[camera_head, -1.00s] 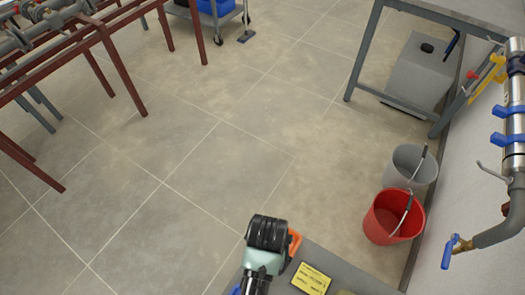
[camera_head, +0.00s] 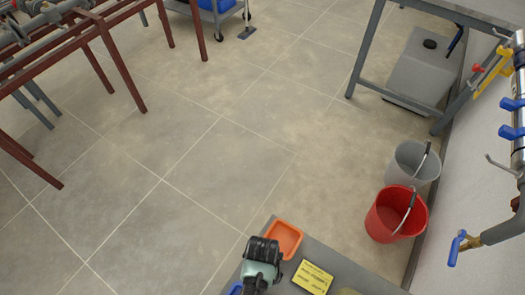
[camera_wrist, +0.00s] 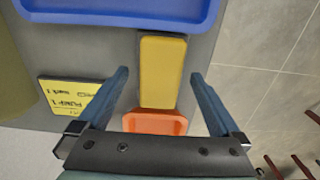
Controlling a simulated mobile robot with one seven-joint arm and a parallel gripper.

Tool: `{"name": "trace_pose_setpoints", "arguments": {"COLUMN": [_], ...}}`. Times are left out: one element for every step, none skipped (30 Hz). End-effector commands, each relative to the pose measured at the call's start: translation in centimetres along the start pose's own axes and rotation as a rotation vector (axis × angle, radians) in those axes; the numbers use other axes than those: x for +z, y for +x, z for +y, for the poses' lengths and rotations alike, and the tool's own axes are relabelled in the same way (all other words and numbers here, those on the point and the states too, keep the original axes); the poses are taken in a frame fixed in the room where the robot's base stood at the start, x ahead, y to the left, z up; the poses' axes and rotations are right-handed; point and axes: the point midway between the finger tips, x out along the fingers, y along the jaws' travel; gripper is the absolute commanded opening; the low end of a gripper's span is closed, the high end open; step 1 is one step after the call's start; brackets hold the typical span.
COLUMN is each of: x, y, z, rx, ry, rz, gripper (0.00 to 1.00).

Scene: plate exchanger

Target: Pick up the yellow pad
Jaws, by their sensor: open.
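The yellow pad (camera_wrist: 162,72) is a plain oblong block in the wrist view, lying on the grey top between a blue tray and an orange dish (camera_wrist: 155,122). My gripper (camera_wrist: 160,76) is open, with one blue-grey finger to each side of the pad in the picture. I see no contact; the height of the fingers above the pad is unclear. In the head view, my wrist (camera_head: 262,255) shows at the bottom edge; the fingers and the pad are hidden there.
A blue tray (camera_wrist: 120,10) lies beyond the pad. A yellow printed card (camera_wrist: 70,97) lies to its left; the card also shows in the head view (camera_head: 312,278). A red bucket (camera_head: 395,215) and a grey bucket (camera_head: 412,165) stand on the floor at the right.

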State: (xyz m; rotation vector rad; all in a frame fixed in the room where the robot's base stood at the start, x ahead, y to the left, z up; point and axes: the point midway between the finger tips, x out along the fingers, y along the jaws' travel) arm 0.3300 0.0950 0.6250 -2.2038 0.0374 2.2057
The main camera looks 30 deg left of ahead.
Motion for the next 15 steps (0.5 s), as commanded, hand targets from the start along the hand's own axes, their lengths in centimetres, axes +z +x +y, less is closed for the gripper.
{"name": "trace_pose_setpoints", "arguments": {"x": [-0.04,-0.02,-0.04,-0.05,-0.05,-0.04,-0.04,-0.04,-0.04,-0.04,-0.04,-0.04,-0.04,-0.04,-0.04], "y": [0.73,0.95,1.12,1.2,1.24,1.24,1.22,1.2,1.19,1.19,1.19,1.18,1.18,1.18,1.17], "z": [-0.01,0.0,-0.01,-0.01,-0.01,-0.01,-0.01,-0.01,-0.01,-0.01,0.0,0.0,0.0,0.0,0.0], "rx": [0.0,0.0,0.0,-0.001,-0.001,-0.001,-0.001,-0.001,-0.001,-0.001,-0.001,-0.001,-0.001,-0.001,-0.001], "ry": [0.0,0.0,0.001,0.001,0.001,0.001,0.001,0.001,0.001,0.001,0.001,0.001,0.001,0.001,0.001], "rz": [0.0,-0.001,0.001,0.001,0.001,0.001,0.001,0.001,0.001,0.001,0.001,0.001,0.001,0.001,0.001], "gripper": [1.0,1.0,1.0,1.0,1.0,1.0,1.0,1.0,1.0,1.0,0.98,0.91,0.86,0.8,0.73]}}
